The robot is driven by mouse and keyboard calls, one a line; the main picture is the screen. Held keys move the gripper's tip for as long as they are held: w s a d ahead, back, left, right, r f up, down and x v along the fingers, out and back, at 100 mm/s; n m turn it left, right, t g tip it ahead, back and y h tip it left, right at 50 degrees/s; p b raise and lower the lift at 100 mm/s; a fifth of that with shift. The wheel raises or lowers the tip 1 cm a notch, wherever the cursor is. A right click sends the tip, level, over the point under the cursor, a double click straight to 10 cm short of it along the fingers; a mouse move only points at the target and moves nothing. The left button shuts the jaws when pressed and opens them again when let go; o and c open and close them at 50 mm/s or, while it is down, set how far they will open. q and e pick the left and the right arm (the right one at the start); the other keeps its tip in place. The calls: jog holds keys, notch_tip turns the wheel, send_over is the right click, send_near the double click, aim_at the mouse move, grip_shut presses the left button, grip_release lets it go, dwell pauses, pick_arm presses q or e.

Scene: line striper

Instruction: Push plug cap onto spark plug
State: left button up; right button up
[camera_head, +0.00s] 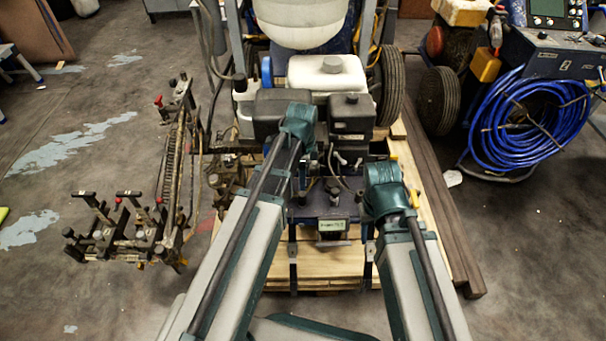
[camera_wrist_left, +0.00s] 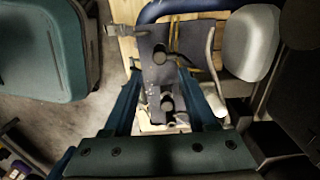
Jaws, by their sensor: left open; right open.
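My left gripper (camera_wrist_left: 160,76) is open in the left wrist view, its two teal fingers apart. Two dark round knobs (camera_wrist_left: 163,55) on a grey plate show in line with the gap; I cannot tell if either is the plug cap or how far off they are. In the head view the front end of my left arm (camera_head: 298,120) reaches over the engine (camera_head: 350,112), where pale cables (camera_head: 338,158) run below the dark housing. I cannot pick out the plug cap or the spark plug. The right arm ends at the engine's front right (camera_head: 384,190); its fingers are hidden.
The striper stands on a wooden pallet (camera_head: 435,235) with a white tank (camera_head: 328,74) above the engine. A metal rig (camera_head: 125,225) stands at left. A coiled blue hose (camera_head: 525,120) is at right. Open floor (camera_head: 65,105) lies at far left.

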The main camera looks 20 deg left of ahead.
aim_at(303, 196)
pick_arm(q)
notch_tip(303, 196, down, 8)
jog(key=b, duration=0.7)
jog(key=shift+r, duration=0.1)
jog(key=shift+s+d+f+b, duration=0.1)
jog(key=shift+s+f+b, duration=0.25)
jog(key=shift+b, duration=0.5)
jog(key=shift+f+b, duration=0.25)
jog(key=shift+b, duration=0.05)
jog(key=shift+w+f, duration=0.3)
jog(key=shift+f, duration=0.4)
jog(key=shift+w+f+b, duration=0.1)
jog(key=shift+w+b, duration=0.05)
jog(key=shift+b, duration=0.2)
